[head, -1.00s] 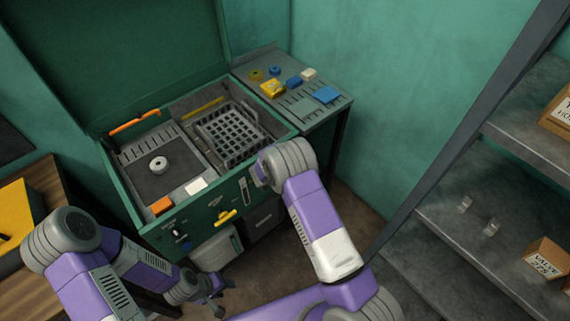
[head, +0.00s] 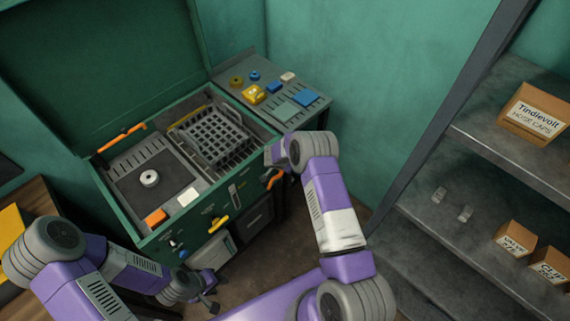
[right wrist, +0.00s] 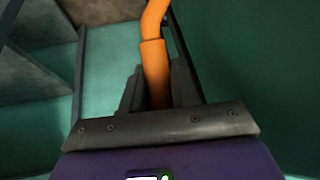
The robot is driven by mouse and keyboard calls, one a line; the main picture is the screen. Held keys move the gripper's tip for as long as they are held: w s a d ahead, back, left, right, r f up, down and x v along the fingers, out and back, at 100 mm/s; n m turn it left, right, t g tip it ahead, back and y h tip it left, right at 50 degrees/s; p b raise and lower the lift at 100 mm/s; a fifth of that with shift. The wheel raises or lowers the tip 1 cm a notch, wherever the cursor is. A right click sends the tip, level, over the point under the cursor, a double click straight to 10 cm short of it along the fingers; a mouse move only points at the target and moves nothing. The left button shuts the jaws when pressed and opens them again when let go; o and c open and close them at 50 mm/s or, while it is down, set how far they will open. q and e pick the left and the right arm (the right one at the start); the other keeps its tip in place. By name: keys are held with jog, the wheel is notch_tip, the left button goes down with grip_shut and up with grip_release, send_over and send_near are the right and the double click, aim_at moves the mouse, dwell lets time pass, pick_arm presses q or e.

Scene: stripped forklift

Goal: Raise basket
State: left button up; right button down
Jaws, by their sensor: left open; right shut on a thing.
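The basket (head: 213,137) is a grey mesh frame in the right bay of the open green washer cabinet (head: 150,237). It stands partly above the bay's rim, and dark slats show to its right. My right gripper (head: 274,160) is at the cabinet's right front corner. It is shut on an orange handle (head: 272,180), which fills the jaws in the right wrist view (right wrist: 156,75). The handle's far end is hidden. My left gripper (head: 212,292) is open and empty, low in front of the cabinet.
A side table (head: 318,112) with small yellow, blue and white parts stands behind the cabinet. A grey shelf (head: 450,195) with labelled boxes (head: 533,115) is at the right. Floor shows between cabinet and shelf.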

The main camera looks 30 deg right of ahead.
jog(key=shift+w+d, duration=0.1)
jog(key=shift+d, duration=0.2)
jog(key=c, duration=1.2)
grip_release()
jog(key=shift+f, duration=0.1)
jog(key=shift+o, duration=1.3)
jog(key=shift+w+d+f, duration=0.1)
jog(key=shift+w+f, duration=0.1)
jog(key=shift+f, duration=0.05)
jog(key=shift+s+a+r, duration=0.2)
jog(key=shift+a+r, duration=0.05)
jog(key=shift+r, duration=0.05)
jog(key=v, duration=0.7)
jog(key=shift+d+r+p, duration=0.1)
jog(key=shift+p, duration=0.3)
pick_arm(q)
jog(key=shift+w+d+r, duration=0.1)
jog(key=shift+w+r, duration=0.05)
jog(key=shift+r, duration=0.15)
